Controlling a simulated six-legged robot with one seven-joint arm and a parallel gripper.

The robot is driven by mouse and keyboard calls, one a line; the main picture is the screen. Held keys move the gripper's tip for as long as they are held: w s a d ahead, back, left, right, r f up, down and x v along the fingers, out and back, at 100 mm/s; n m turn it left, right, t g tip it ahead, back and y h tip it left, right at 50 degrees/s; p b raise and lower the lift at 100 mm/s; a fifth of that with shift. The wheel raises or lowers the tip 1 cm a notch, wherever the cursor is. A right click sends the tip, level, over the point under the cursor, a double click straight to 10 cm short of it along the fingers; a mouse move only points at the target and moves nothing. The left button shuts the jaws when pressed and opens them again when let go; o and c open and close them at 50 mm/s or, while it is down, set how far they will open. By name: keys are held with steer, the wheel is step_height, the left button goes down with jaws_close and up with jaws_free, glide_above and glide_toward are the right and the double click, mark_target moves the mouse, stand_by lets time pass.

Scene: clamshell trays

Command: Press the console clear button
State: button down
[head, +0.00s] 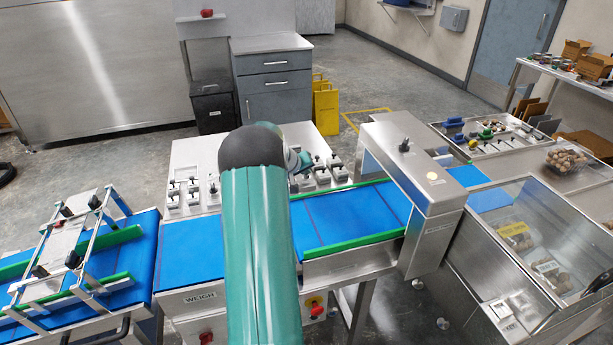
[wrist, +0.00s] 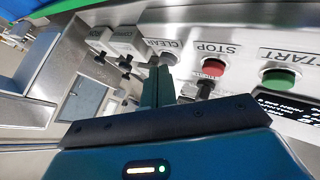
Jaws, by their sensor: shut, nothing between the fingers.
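The console panel shows close up in the wrist view, with its lettering upside down. A grey round clear button (wrist: 169,59) sits under the "CLEAR" label. My gripper (wrist: 158,72) is shut and empty, with its fingertips right beside the clear button and partly in front of it. I cannot tell whether they touch. The red stop button (wrist: 213,67) and the green start button (wrist: 278,79) lie to the right on the same panel. In the head view, my arm hides part of the pale console (head: 190,150), and the clear button cannot be made out there.
Black knobs (wrist: 126,60) on small blocks stand left of the fingers, and a black switch (wrist: 203,88) stands below the stop button. The blue conveyor (head: 350,215) with green rails runs in front of the console. A metal arch (head: 405,150) spans the belt at right.

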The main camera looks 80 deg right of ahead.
steer(key=shift+f, duration=0.15)
stand_by(0.4)
steer(key=shift+r, duration=0.85)
steer(key=shift+r, duration=0.15)
step_height(320, 180, up, 5)
steer(key=shift+f, duration=0.15)
stand_by(0.8)
